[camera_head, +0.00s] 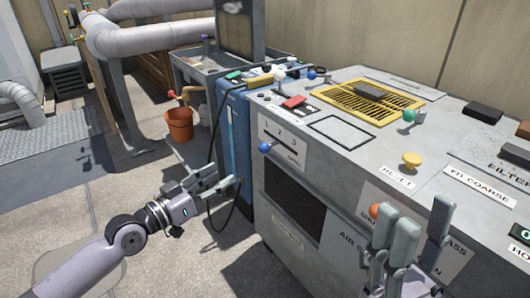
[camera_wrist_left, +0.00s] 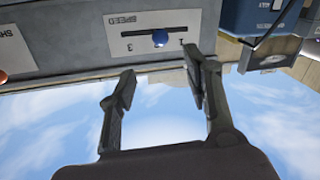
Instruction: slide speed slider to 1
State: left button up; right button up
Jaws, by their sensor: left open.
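The speed slider's blue knob (camera_head: 265,147) sticks out from a white panel on the grey console's front, left of the 2500-like blank areas of its face. In the left wrist view, which shows the panel upside down, the knob (camera_wrist_left: 160,38) sits near the middle of its slot, between the marks 1 and 3. My left gripper (camera_head: 222,180) is open and empty, left of the knob and apart from it. Its two fingers (camera_wrist_left: 162,84) frame a gap below the knob in the wrist view. My right gripper (camera_head: 420,232) is open and empty before the console's right part.
The grey console (camera_head: 350,170) carries a yellow grate (camera_head: 372,102), a yellow button (camera_head: 412,160) and a green knob (camera_head: 409,116). An orange knob (camera_head: 375,211) is close to my right gripper. A blue cabinet (camera_head: 236,140) and an orange bucket (camera_head: 179,125) stand left.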

aim_at(264, 146)
pick_arm(q)
jog(key=b+x, duration=0.2)
jog(key=x, duration=1.4)
jog(key=shift+w+d+b, duration=0.25)
jog(key=shift+w+b, duration=0.05)
jog(key=shift+b, duration=0.1)
jog(key=shift+c, duration=0.5)
grip_shut()
